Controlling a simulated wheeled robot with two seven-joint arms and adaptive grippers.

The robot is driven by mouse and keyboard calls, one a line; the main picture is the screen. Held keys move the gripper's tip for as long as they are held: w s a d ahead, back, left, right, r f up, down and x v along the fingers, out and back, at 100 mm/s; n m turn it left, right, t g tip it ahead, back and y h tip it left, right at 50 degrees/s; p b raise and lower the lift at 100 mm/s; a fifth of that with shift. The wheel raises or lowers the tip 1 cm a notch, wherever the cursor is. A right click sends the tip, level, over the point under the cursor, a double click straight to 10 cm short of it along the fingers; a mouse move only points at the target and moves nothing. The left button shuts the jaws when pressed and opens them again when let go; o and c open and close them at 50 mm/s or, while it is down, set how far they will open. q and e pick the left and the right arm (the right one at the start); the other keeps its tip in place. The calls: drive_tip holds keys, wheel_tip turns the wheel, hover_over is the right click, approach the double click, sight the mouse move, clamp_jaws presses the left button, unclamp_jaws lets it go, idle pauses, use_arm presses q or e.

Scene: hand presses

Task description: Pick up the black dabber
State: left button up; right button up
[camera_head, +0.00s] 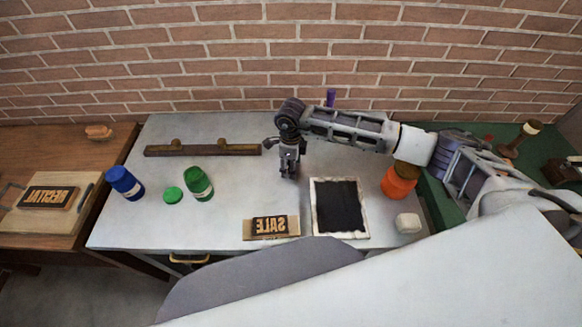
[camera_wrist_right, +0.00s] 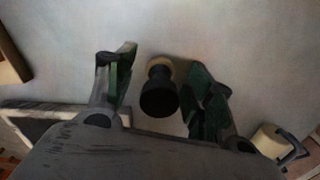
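The black dabber (camera_wrist_right: 159,92) shows in the right wrist view, with a dark round end toward the camera and a tan part beyond it. It sits between the two spread fingers of my right gripper (camera_wrist_right: 163,92), with gaps on both sides. In the head view my right gripper (camera_head: 289,170) points down over the white table, left of and beyond the inked slab. I cannot make out the dabber there; the gripper seems to hide it. My left gripper is not in view.
The white table (camera_head: 225,222) holds a framed black ink slab (camera_head: 339,207), a SALE block (camera_head: 271,227), a green jar (camera_head: 198,184), a blue jar (camera_head: 125,183), an orange jar (camera_head: 397,183) and a wooden rail (camera_head: 203,150). A brick wall (camera_head: 230,60) stands behind.

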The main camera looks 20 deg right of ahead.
drive_tip(key=c, duration=1)
drive_tip(key=shift+r, duration=0.1)
drive_tip(key=shift+r+b, duration=0.8)
drive_tip(key=shift+r, duration=4.15)
drive_tip(key=shift+f, duration=0.1)
